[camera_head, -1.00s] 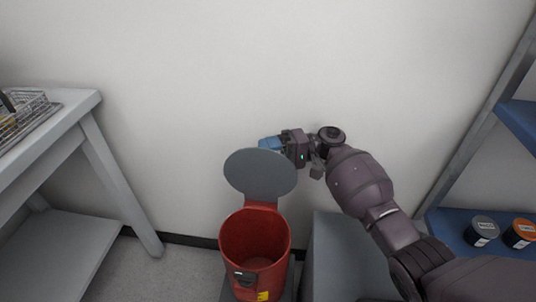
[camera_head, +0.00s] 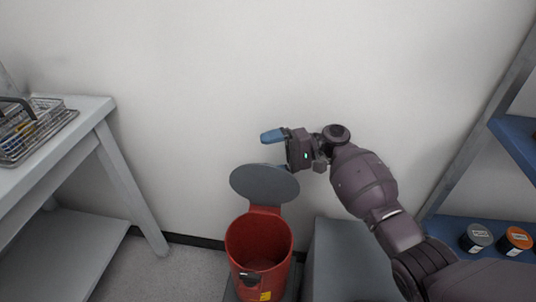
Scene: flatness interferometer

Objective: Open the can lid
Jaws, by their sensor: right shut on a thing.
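The red can (camera_head: 236,268) stands on the floor near the wall. Its round grey lid (camera_head: 264,184) is raised at the back and tilted, so the can's mouth is uncovered and I see inside. My right gripper (camera_head: 284,137) is above and behind the lid's far edge. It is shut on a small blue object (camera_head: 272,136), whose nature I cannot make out. A narrow gap shows between the blue object and the lid. Whether the gripper's lower part touches the lid rim is unclear. My left gripper is not in view.
A grey block (camera_head: 350,262) stands right of the can, below my right arm. A light table (camera_head: 95,112) at left bears a wire basket (camera_head: 35,130). A shelf (camera_head: 455,225) at right holds a dark tin (camera_head: 476,238) and an orange tin (camera_head: 515,240). Bare wall lies behind.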

